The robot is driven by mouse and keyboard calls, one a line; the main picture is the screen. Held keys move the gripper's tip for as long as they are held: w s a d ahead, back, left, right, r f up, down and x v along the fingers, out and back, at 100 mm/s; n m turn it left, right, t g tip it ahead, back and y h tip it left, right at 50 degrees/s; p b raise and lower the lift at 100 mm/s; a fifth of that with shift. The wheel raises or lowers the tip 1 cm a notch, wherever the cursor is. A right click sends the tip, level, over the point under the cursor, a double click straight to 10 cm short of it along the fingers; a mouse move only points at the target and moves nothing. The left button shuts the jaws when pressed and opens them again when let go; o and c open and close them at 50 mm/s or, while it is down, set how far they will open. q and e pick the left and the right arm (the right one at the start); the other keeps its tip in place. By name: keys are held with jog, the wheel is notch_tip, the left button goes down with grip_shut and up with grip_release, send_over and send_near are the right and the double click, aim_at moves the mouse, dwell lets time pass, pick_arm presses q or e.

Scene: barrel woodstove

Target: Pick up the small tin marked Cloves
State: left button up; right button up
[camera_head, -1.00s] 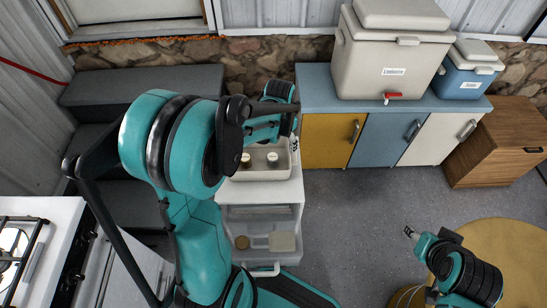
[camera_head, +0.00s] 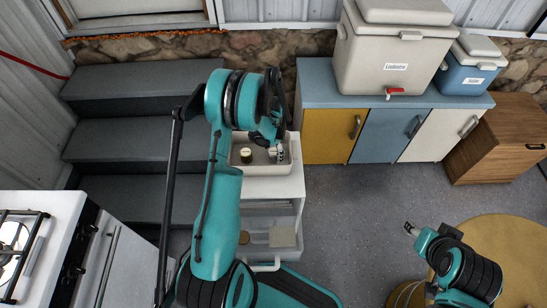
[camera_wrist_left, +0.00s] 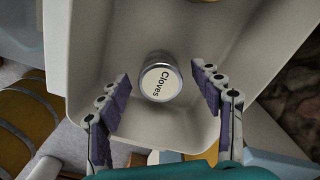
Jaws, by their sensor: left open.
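The small tin marked Cloves (camera_wrist_left: 160,80) shows in the left wrist view with its white, silver-rimmed lid up. It stands in a pale tray (camera_wrist_left: 88,45), which also shows in the head view (camera_head: 285,169). My left gripper (camera_wrist_left: 161,75) is open, with one finger on either side of the tin in the picture and gaps to both sides. In the head view my left gripper (camera_head: 279,152) is over the tray's right part and mostly hides the tin there. My right gripper (camera_head: 411,229) is small, at lower right, away from the tray.
Another tin (camera_head: 246,155) stands in the tray's left part. The tray sits on a white cart (camera_head: 280,187) with items on its lower shelf. Dark steps (camera_head: 120,138) lie left, a stove (camera_head: 50,240) lower left, and a blue-topped cabinet (camera_head: 320,92) with coolers right.

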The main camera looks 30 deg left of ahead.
pick_arm(q)
notch_tip(320, 180, down, 2)
jog(key=shift+f, duration=0.1)
jog(key=c, duration=1.3)
